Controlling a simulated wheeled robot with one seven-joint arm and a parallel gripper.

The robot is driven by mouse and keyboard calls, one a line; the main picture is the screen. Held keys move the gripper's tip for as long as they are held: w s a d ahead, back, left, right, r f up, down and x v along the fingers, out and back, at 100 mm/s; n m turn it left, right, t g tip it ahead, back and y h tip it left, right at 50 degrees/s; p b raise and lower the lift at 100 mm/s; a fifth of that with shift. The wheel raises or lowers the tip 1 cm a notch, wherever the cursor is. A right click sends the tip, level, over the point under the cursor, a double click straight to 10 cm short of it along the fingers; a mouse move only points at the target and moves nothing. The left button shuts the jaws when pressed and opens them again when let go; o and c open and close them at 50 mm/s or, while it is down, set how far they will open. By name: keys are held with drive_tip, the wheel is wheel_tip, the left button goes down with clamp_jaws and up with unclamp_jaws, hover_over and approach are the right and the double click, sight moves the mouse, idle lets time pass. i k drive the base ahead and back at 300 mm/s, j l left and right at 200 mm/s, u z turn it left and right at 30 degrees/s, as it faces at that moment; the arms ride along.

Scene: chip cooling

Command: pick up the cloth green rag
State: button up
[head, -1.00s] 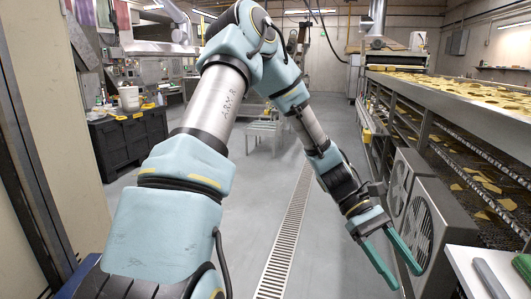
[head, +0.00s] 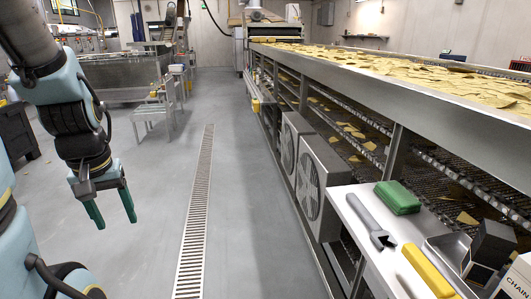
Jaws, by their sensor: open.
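The green rag (head: 397,197) looks like a folded, thick green block. It lies on a white shelf (head: 352,211) at the lower right in the head view, near the shelf's far end. My gripper (head: 112,213) has two green fingers that point down and stand apart. It is open and empty, over the floor at the left, well away from the rag. Nothing covers the rag from this side.
A grey wrench (head: 371,220) lies just left of the rag, and a yellow bar (head: 429,271) lies nearer. A metal scoop (head: 452,250) is at the right. Fans (head: 320,180) and the chip conveyor (head: 400,80) flank the shelf. Floor around the drain grate (head: 197,205) is clear.

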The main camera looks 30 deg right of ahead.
sight(400, 201)
drive_tip(key=z, duration=1.05)
drive_tip(key=i+j+z, duration=0.1)
drive_tip(key=i+z, duration=0.15)
drive_tip(key=i, duration=0.3)
drive_tip(key=i+j+z, duration=0.25)
drive_tip(key=i, duration=0.3)
